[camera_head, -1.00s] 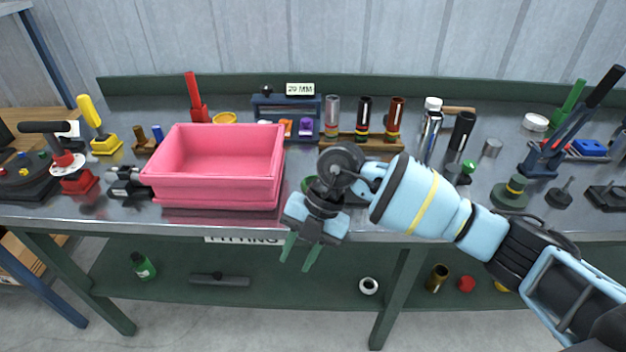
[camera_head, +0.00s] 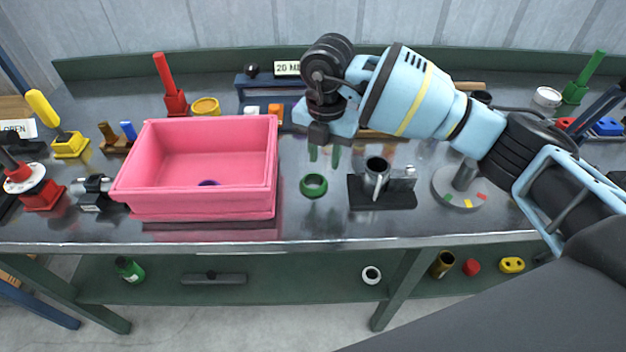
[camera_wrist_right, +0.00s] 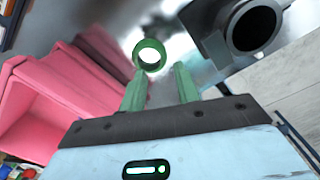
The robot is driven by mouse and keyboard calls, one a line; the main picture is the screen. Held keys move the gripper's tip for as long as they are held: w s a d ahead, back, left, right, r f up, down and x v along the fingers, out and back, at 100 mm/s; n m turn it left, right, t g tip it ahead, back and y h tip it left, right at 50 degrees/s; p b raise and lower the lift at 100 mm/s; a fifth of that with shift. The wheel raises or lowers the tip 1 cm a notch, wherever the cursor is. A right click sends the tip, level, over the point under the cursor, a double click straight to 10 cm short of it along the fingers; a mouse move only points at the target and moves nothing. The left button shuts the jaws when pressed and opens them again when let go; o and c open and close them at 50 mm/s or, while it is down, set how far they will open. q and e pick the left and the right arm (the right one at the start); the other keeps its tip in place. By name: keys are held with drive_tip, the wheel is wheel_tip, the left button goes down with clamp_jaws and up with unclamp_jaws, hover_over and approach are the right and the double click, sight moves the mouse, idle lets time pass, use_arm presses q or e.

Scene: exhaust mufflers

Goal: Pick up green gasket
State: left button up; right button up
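The green gasket (camera_head: 313,186) is a short ring on the metal bench, just right of the pink bin (camera_head: 195,205). My right gripper (camera_head: 324,153) points down with its green fingers apart and empty. In the head view its fingertips show just above the gasket in the picture. In the right wrist view the gasket (camera_wrist_right: 150,55) shows beyond the open fingertips (camera_wrist_right: 160,72), nearer the left finger, not gripped. My left gripper is in neither current view.
A dark fixture with a metal cup (camera_head: 382,190) stands close right of the gasket. A round plate with a post (camera_head: 460,190) is farther right. A small purple thing (camera_head: 208,183) lies in the bin. The bench front edge is close below the gasket.

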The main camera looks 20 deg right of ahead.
sight(324, 184)
drive_tip(key=shift+w+f, duration=0.1)
drive_tip(key=shift+f, duration=0.8)
drive_tip(key=shift+s+f, duration=0.2)
drive_tip(key=shift+f, duration=0.15)
drive_tip(key=f, duration=0.4)
drive_tip(key=shift+s+f, duration=0.25)
drive_tip(key=shift+s, duration=0.05)
drive_tip(key=shift+c, duration=0.2)
clamp_jaws()
